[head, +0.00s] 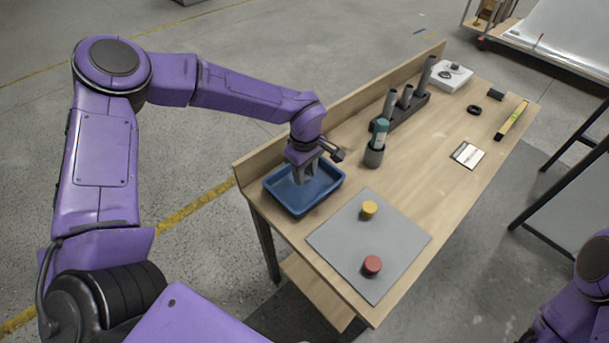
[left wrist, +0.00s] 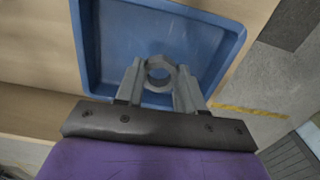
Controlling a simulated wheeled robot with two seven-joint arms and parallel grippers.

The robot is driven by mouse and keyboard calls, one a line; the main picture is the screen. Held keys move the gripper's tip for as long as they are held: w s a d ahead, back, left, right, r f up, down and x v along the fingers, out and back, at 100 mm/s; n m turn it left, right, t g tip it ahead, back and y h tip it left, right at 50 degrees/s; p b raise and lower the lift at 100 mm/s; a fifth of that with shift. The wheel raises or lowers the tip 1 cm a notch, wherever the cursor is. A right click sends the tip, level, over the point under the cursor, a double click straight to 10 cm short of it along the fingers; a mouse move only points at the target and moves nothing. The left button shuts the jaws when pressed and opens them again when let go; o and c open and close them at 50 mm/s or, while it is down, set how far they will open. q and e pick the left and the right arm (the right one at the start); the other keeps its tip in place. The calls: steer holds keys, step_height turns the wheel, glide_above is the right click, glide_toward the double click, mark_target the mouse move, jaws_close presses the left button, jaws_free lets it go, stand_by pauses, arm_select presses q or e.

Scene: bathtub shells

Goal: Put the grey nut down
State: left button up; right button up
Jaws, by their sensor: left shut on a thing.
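The grey nut (left wrist: 160,73) is a ring with an open hole, seen between my left gripper's fingers in the left wrist view. My left gripper (head: 303,177) is shut on it, over the blue tray (head: 327,191). The tray also shows in the left wrist view (left wrist: 88,40), behind the nut. In the head view the gripper hides the nut. I cannot tell whether the nut touches the tray floor. Part of my right arm shows at the lower right of the head view, but its gripper is out of view.
A grey mat (head: 335,238) holds a yellow piece (head: 369,209) and a red piece (head: 372,265). A dark cup (head: 373,157) with a teal-topped item (head: 380,131) and a rack of grey tubes (head: 407,114) stand behind. A raised board (head: 345,108) edges the bench.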

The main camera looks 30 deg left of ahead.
arm_select(q)
steer(key=shift+w+a+f, duration=0.3)
steer(key=shift+w+f, duration=0.15)
steer(key=shift+f, duration=0.15)
step_height(320, 180, down, 3)
steer(key=shift+r+p, duration=0.15)
steer(key=shift+p, duration=0.15)
steer(key=shift+f, duration=0.3)
steer(key=shift+f, duration=0.1)
steer(key=o, duration=1.2)
steer(key=shift+c, duration=0.2)
step_height(320, 180, up, 12)
steer(key=b, duration=0.1)
steer(key=shift+r, duration=0.2)
